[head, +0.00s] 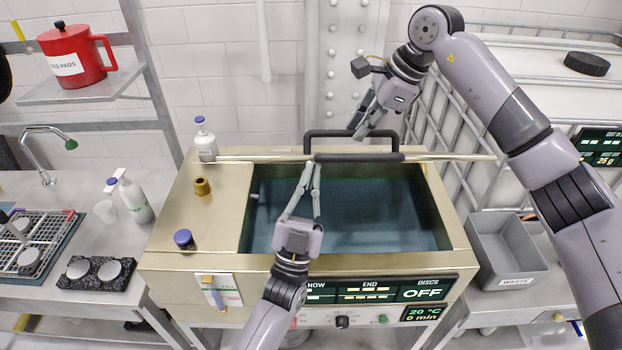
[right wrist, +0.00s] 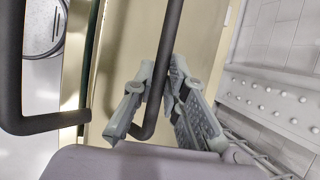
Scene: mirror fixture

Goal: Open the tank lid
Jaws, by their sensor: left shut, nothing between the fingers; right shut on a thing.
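The gold tank (head: 185,262) stands in the middle, and its opening shows dark teal liquid (head: 350,215). The lid (head: 455,157) is raised and appears almost edge-on as a thin gold strip across the back of the opening. Its black handle (head: 350,133) sticks out behind it. My right gripper (head: 360,125) is shut on the handle; in the right wrist view the fingers (right wrist: 165,100) close around one dark bar, with the gold lid panel (right wrist: 130,50) beyond. My left gripper (head: 312,170) is shut and empty over the opening, its fingertips close to the lid's edge; contact is unclear.
A white bottle (head: 205,140) stands at the tank's back left corner. A brass fitting (head: 202,186) and a blue-capped item (head: 184,239) are on the left deck. A grey waste bin (head: 505,250) is at the right, beside a wire cage (head: 450,150).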

